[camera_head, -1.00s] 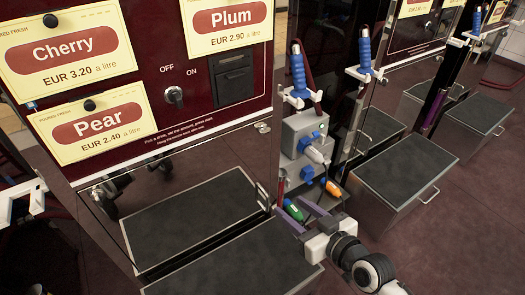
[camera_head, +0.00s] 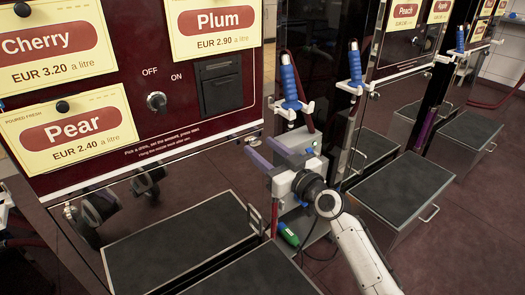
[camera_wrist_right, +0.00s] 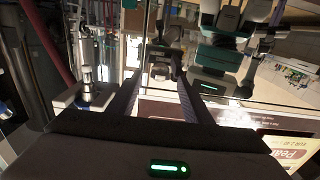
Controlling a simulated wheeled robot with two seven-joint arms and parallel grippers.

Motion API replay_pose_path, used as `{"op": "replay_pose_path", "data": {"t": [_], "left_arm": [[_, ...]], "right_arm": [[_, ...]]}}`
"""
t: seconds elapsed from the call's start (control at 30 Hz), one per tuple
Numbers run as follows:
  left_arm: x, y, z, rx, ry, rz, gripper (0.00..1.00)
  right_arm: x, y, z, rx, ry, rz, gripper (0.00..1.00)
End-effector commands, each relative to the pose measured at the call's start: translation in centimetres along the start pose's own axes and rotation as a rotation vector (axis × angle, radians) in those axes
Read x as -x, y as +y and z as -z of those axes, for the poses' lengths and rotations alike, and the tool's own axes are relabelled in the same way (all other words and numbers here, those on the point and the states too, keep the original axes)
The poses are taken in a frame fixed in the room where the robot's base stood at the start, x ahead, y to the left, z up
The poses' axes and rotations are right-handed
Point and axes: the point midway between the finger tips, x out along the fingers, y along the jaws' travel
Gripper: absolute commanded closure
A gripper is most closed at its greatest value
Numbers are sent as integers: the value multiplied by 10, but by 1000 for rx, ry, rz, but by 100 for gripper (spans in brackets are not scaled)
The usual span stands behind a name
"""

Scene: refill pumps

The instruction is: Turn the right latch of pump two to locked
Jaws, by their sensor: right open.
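The near dark-red pump (camera_head: 150,130), with price cards for Cherry, Plum and Pear, fills the left and middle of the head view. A small silver latch (camera_head: 251,138) sits at the right end of its panel's lower edge; its turn position is too small to tell. My right gripper (camera_head: 259,150) is open, with its purple fingers pointing up and left, close to this latch. I cannot tell whether they touch it. In the right wrist view the two dark fingers (camera_wrist_right: 158,75) stand apart, with a small dark part between their tips that I cannot identify. My left gripper is out of view.
A dark-topped step (camera_head: 185,240) lies below the pump. More pumps and a step (camera_head: 403,185) are at the right.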

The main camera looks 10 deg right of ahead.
Motion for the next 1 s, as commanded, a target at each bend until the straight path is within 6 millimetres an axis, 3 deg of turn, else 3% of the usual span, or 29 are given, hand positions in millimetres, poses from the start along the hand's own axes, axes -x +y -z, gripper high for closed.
{"op": "replay_pose_path", "data": {"t": [0.37,0.6,1.0], "left_arm": [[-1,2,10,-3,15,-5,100],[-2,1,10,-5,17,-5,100],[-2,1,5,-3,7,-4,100]], "right_arm": [[-7,0,0,-1,0,0,55],[-7,0,0,-1,0,0,95],[-6,0,0,-72,-1,0,96]]}}
